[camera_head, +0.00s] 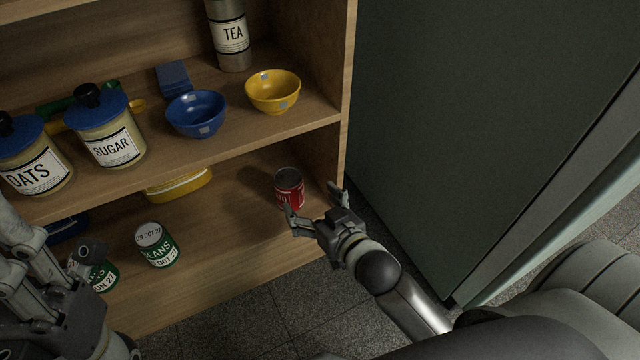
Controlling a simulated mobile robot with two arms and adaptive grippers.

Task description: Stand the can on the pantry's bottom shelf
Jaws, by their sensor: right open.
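A red can (288,187) stands upright on the pantry's bottom shelf (225,225), near its right end. My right gripper (317,207) is open in front of the can, its fingers spread. One fingertip overlaps the can's lower edge in the picture; I cannot tell whether it touches. Nothing shows between the fingers. A green beans can (160,247) sits farther left on the same shelf. Another green can (103,275) is partly hidden by my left gripper (68,262). The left gripper is at the lower left, and its jaw opening is unclear.
The shelf above holds oats (35,172) and sugar (112,142) jars, a blue bowl (196,114), a yellow bowl (272,92) and a tea canister (231,40). A yellow item (180,185) lies behind on the bottom shelf. A dark panel (440,130) stands right.

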